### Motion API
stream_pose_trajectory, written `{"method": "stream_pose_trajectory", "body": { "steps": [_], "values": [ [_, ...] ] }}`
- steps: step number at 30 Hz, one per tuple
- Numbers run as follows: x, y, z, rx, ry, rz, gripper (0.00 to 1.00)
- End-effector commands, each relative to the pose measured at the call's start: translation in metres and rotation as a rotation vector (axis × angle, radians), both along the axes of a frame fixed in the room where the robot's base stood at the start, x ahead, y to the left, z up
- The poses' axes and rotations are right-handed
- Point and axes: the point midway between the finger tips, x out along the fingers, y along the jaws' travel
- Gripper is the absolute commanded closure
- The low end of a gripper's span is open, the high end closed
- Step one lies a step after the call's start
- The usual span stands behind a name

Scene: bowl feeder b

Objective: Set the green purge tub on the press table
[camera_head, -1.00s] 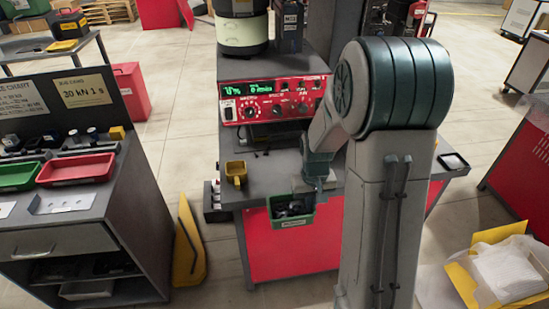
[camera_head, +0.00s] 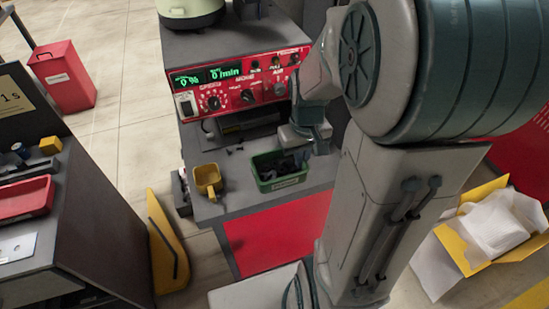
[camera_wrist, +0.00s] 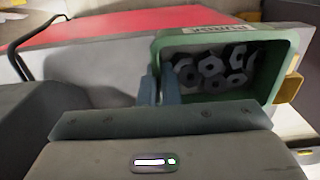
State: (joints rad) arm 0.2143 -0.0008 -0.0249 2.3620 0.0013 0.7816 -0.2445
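The green purge tub (camera_head: 279,182) shows over the grey top of the feeder bench (camera_head: 235,203), near its front edge. I cannot tell whether it rests there or hangs just above. In the wrist view the tub (camera_wrist: 291,62) holds several grey hex nuts and bears a label on its far wall. My gripper (camera_wrist: 162,88) has its fingers close together astride the tub's left wall, one inside; it appears shut on it. In the head view my gripper (camera_head: 307,150) is partly hidden by my arm. The press table (camera_head: 75,245) stands at the left, partly out of view.
A yellow scoop (camera_head: 208,180) sits left of the tub. The red control panel (camera_head: 240,85) stands behind. A red tray (camera_head: 25,199) lies on the press table. A yellow floor piece (camera_head: 167,250) stands between the benches. A yellow box (camera_head: 480,235) is at the right.

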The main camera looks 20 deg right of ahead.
Motion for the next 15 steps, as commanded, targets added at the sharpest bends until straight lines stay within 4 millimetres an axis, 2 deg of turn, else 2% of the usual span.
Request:
{"method": "stream_pose_trajectory", "body": {
  "steps": [9, 15],
  "values": [
    [0.051, 0.023, -0.034, 0.001, 0.003, 0.0, 1.0],
    [0.069, 0.029, -0.045, 0.001, 0.0, -0.003, 1.0]
  ]
}}
